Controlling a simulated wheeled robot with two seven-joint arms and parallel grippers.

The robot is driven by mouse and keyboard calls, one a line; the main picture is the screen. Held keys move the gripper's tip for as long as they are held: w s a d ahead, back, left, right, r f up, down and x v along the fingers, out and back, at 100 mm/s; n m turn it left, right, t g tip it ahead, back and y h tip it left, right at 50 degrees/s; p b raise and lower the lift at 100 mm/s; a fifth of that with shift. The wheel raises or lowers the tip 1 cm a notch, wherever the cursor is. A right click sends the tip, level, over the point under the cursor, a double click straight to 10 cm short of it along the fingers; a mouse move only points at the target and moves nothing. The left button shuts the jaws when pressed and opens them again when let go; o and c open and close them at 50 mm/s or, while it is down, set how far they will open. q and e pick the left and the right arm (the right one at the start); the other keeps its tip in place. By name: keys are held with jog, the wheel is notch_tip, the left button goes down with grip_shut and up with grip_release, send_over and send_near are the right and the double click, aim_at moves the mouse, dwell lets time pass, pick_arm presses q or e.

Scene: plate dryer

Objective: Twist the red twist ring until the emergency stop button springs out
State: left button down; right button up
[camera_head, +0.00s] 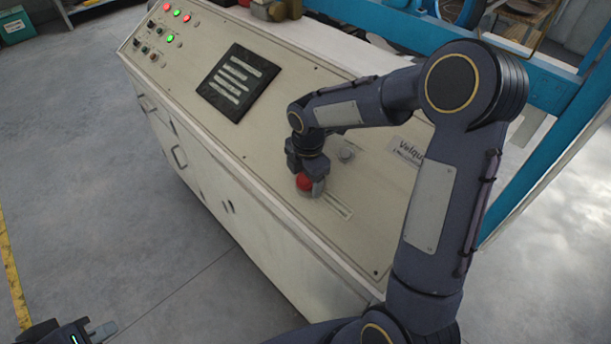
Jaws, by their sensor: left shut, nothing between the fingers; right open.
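The red emergency stop button (304,182) sits on the sloping cream console top (225,130), near its front edge. I cannot tell its twist ring from the rest of the red part at this size. My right gripper (306,175) is over the button from above, with its dark fingers at the red part. The fingers hide some of the button, and I cannot see whether they touch it. My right gripper is open. My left gripper (103,331) is shut and empty at the bottom left, over the floor, well away from the console.
A dark panel with white label strips (238,82) lies on the console left of my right arm. Lit red and green buttons (176,13) are at the far left end. A small grey knob (346,154) is close to my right gripper. A blue frame (400,30) stands behind.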

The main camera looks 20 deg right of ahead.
jog(key=shift+c, duration=0.2)
jog(key=c, duration=0.9)
jog(key=shift+f+m+t+b, duration=0.15)
jog(key=shift+m+t+b, duration=0.25)
jog(key=shift+b, duration=0.5)
jog(key=shift+c, duration=0.2)
jog(key=m+t+b, duration=0.1)
jog(key=m+b, duration=0.3)
jog(key=b, duration=0.1)
jog(key=shift+s+f+t+b, duration=0.1)
jog(key=shift+t+b, duration=0.3)
jog(key=shift+s+m+t+b, duration=0.1)
jog(key=shift+m+t+b, duration=0.4)
jog(key=shift+m+b, duration=0.6)
jog(key=shift+r, duration=0.2)
jog(key=o, duration=1)
